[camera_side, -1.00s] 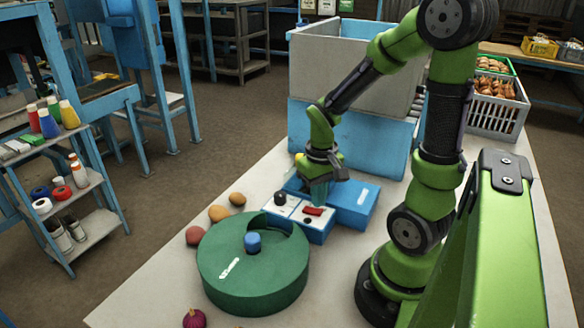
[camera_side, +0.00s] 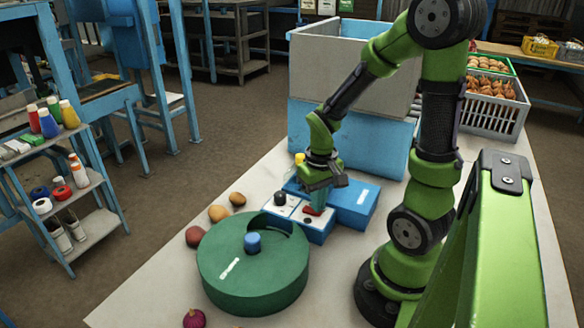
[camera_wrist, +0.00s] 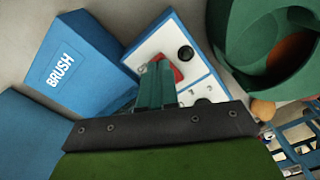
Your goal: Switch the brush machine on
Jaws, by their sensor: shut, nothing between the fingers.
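The brush machine is a blue box (camera_side: 353,203), marked BRUSH in the wrist view (camera_wrist: 78,62). Beside it is a white-topped blue control box (camera_side: 317,232) with a red switch (camera_side: 312,211) and dark round knobs (camera_side: 280,198). The red switch also shows in the wrist view (camera_wrist: 177,74), partly hidden behind my fingers. My gripper (camera_side: 318,205) is shut and empty, pointing down with its fingertips at the red switch. I cannot tell whether they touch it or which way the switch is set.
A round green drum (camera_side: 253,275) with a blue knob stands in front of the control box. Several potato-like items (camera_side: 218,213) lie left of it, and a purple onion (camera_side: 194,318) at the front. A large grey and blue bin (camera_side: 345,130) stands behind.

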